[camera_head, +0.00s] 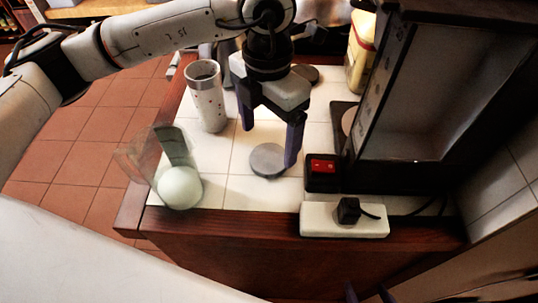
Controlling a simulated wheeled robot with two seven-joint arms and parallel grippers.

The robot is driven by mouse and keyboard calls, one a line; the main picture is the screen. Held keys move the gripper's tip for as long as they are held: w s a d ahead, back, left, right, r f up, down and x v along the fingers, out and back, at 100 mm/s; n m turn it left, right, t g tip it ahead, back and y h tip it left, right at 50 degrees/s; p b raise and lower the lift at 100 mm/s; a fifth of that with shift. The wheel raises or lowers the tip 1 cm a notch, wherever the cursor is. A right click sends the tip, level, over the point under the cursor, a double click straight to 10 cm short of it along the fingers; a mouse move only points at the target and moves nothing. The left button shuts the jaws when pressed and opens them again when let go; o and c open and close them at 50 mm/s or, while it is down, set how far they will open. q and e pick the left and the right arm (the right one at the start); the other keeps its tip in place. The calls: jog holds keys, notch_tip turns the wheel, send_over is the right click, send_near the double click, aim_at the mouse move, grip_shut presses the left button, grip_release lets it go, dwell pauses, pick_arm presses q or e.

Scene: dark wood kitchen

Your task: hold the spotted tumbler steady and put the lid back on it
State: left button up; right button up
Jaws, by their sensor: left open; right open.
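The spotted tumbler (208,100) stands upright on the white tiled counter, with its top open. A flat grey disc (268,159), which looks like the lid, lies on the tiles to the right and front of the tumbler. My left gripper (270,142) points down over the disc with its fingers apart and nothing between them. Its right finger reaches close to the disc's right edge; whether it touches cannot be told. My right gripper (369,293) shows only as two separated purple fingertips at the bottom edge.
A clear glass vessel (150,152) and a white rounded object (180,187) are at the counter's front left. A dark open-fronted cabinet-like unit (440,90), a red switch box (322,168) and a white power strip (344,220) fill the right. A darker disc (306,73) and yellow container (360,52) stand behind.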

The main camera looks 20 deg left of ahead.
aim_at(269, 157)
pick_arm(q)
jog(key=f, duration=0.4)
jog(key=shift+s+d+f+p, duration=0.15)
jog(key=shift+s+f+p, duration=0.05)
jog(key=shift+p, duration=0.15)
jog(key=c, duration=1.1)
notch_tip(269, 157, up, 10)
jog(key=shift+r+b, duration=0.1)
jog(key=shift+b, duration=0.45)
